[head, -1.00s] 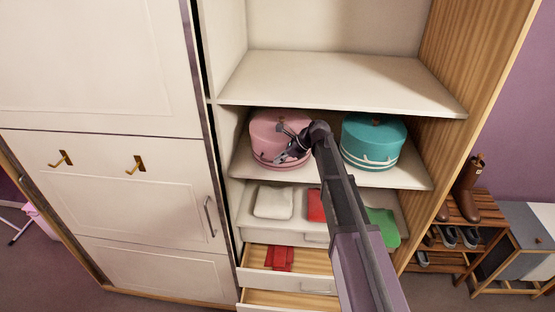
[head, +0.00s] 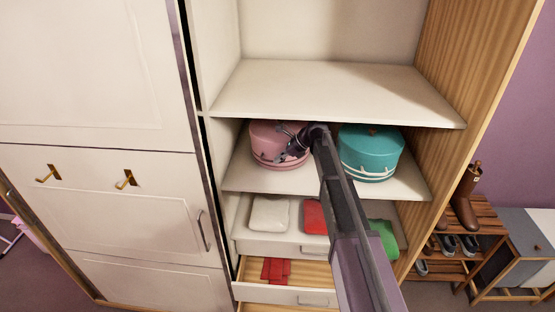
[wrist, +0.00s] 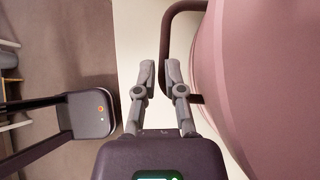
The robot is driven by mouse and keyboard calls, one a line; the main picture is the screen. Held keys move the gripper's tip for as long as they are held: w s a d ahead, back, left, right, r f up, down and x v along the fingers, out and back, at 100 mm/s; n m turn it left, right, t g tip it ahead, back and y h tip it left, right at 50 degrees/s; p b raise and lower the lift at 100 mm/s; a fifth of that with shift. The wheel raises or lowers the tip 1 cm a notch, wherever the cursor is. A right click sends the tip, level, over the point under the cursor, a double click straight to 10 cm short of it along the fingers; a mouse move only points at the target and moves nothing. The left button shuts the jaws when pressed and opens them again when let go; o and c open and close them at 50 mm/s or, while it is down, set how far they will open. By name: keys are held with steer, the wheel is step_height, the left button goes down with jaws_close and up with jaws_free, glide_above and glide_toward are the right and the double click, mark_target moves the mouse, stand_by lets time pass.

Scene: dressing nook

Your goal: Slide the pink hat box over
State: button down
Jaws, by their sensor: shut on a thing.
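The pink hat box (head: 268,151) stands upright on the middle shelf of the open wardrobe, set back from its front edge. The upper shelf hides part of its top. In the wrist view its curved pink side (wrist: 270,80) fills the right, with a dark loop handle (wrist: 182,8) standing out from it. My gripper (head: 287,154) is at the front right of the box. In the wrist view its fingers (wrist: 160,72) are shut on the handle. My arm crosses in front of the shelf.
A teal hat box (head: 370,152) stands to the right on the same shelf (head: 235,181), with a gap between the boxes. Folded cloths lie below, above an open drawer (head: 290,293). The left wardrobe wall borders the shelf.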

steer(key=shift+w+d, duration=0.1)
steer(key=shift+w, duration=0.25)
steer(key=c, duration=0.7)
jaws_free()
steer(key=shift+w+f, duration=0.1)
steer(key=shift+o, duration=0.2)
